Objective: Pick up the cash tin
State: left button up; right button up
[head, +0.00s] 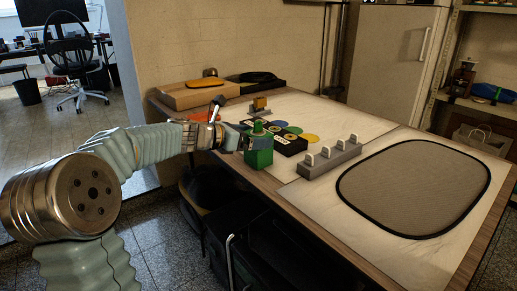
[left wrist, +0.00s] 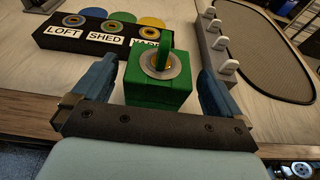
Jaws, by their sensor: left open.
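The cash tin appears to be the small green box (head: 259,158) near the table's front edge. In the left wrist view the green box (left wrist: 157,92) has a round metal ring on top with an upright green piece standing in it. My left gripper (head: 247,141) is at the box. In the left wrist view my left gripper (left wrist: 160,72) is open, with one blue finger on each side of the box. Small gaps seem to show beside the box; contact is unclear. My right gripper is not in view.
A black key block (left wrist: 100,37) labelled LOFT, SHED and a third, partly hidden word lies just behind the box. A grey rack with several white pegs (head: 330,160) and a dark-rimmed grey mat (head: 415,188) are to the right. Cardboard trays (head: 202,94) stand at the back left.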

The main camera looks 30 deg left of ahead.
pick_arm(q)
jog(key=x, duration=0.4)
jog(key=shift+w, duration=0.2)
jog(key=c, duration=0.9)
jog(key=shift+r, duration=0.1)
jog(key=shift+c, duration=0.8)
jog(key=shift+r, duration=0.1)
